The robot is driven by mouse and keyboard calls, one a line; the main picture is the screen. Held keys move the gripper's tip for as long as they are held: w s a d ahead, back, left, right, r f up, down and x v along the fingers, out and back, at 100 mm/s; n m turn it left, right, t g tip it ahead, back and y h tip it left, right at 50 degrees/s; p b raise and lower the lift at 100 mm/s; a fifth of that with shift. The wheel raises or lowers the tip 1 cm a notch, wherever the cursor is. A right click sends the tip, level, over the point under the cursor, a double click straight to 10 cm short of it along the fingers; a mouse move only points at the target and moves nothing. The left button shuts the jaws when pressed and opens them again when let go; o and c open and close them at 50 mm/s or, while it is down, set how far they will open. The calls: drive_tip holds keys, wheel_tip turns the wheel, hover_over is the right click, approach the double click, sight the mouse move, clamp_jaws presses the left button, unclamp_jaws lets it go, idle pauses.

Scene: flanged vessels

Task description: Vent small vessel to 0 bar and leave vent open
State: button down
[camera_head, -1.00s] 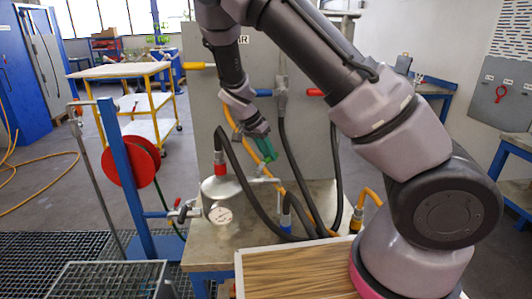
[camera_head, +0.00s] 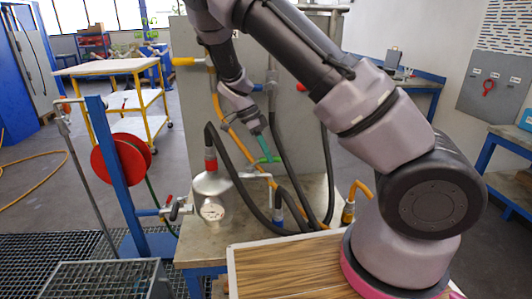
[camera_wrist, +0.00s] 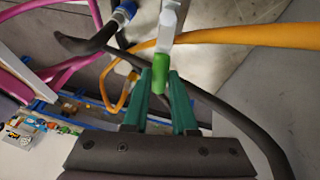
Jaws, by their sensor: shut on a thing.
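The small vessel (camera_head: 212,185) is a silver tank on the workbench, with a round white gauge (camera_head: 212,209) on its front. The gauge needle is too small to read. A red-collared black hose joins its top. A pipe runs right from the vessel to a small valve with a green handle (camera_head: 270,160). My gripper (camera_head: 264,152) is at this handle, its green fingers pointing down. In the wrist view the fingers (camera_wrist: 161,88) are shut on the green handle (camera_wrist: 160,72), below a silver valve body (camera_wrist: 168,25). The handle's exact angle is hard to tell.
Black and yellow hoses (camera_head: 225,128) hang close around my gripper. A grey panel (camera_head: 300,120) with valves stands behind. A red hose reel (camera_head: 120,160) on a blue post stands left. A wooden-topped surface (camera_head: 290,268) lies in front.

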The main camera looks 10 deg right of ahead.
drive_tip(key=shift+s, duration=0.15)
idle(0.4)
drive_tip(key=c, duration=0.7)
unclamp_jaws()
drive_tip(key=v, duration=1)
drive_tip(key=shift+w+a+r, duration=0.1)
drive_tip(key=shift+w+r, duration=0.1)
drive_tip(key=shift+r, duration=0.15)
